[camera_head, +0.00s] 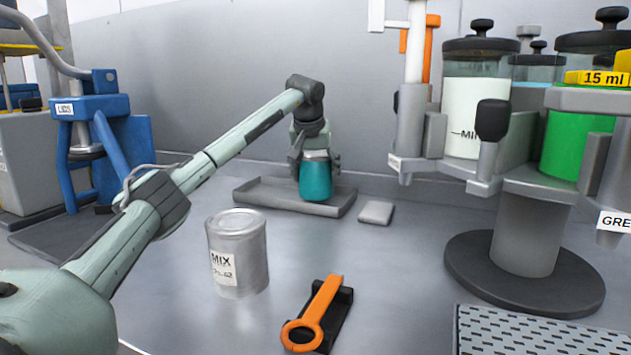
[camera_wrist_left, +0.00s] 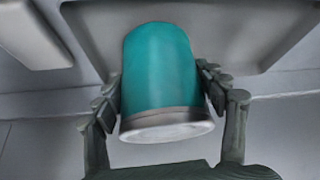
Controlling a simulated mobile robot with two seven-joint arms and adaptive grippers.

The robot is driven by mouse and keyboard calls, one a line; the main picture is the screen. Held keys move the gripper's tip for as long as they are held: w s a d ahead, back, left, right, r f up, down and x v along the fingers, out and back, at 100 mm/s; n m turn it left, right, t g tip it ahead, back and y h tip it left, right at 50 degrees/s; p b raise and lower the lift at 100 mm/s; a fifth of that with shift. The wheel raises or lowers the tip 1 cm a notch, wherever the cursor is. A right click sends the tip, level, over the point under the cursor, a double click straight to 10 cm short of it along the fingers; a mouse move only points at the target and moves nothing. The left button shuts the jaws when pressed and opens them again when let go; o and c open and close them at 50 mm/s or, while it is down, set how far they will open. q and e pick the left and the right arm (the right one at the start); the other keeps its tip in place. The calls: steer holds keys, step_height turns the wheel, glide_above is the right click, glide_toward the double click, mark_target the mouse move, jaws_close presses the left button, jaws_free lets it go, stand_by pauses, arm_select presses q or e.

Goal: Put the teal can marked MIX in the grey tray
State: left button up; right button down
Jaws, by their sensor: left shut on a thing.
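The teal can (camera_head: 316,180) is held upright in my left gripper (camera_head: 315,158), at the grey tray (camera_head: 262,194). In the left wrist view the teal can (camera_wrist_left: 160,72) sits between both fingers of the gripper (camera_wrist_left: 165,100), its silver end towards the camera. No MIX mark shows on the side of the can in view. The tray (camera_wrist_left: 235,35) lies beyond the can in the wrist view. The can is over the right part of the tray; I cannot tell whether its base touches the tray floor. My right gripper is not in view.
A silver can labelled MIX (camera_head: 238,255) stands on the bench in front. An orange-handled tool (camera_head: 318,312) lies right of it. A small grey block (camera_head: 376,212) sits beside the tray. A dispenser carousel (camera_head: 525,235) stands at right, a blue machine (camera_head: 100,140) at left.

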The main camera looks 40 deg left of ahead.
mark_target(313, 159)
arm_select(q)
steer(key=shift+f, duration=0.75)
steer(key=shift+f, duration=0.15)
steer(key=o, duration=1.7)
steer(key=shift+f, duration=0.1)
steer(key=shift+c, duration=0.2)
steer(key=shift+s+r, duration=0.1)
steer(key=shift+r, duration=0.4)
steer(key=v, duration=1.1)
steer(key=shift+s+d+r, duration=0.15)
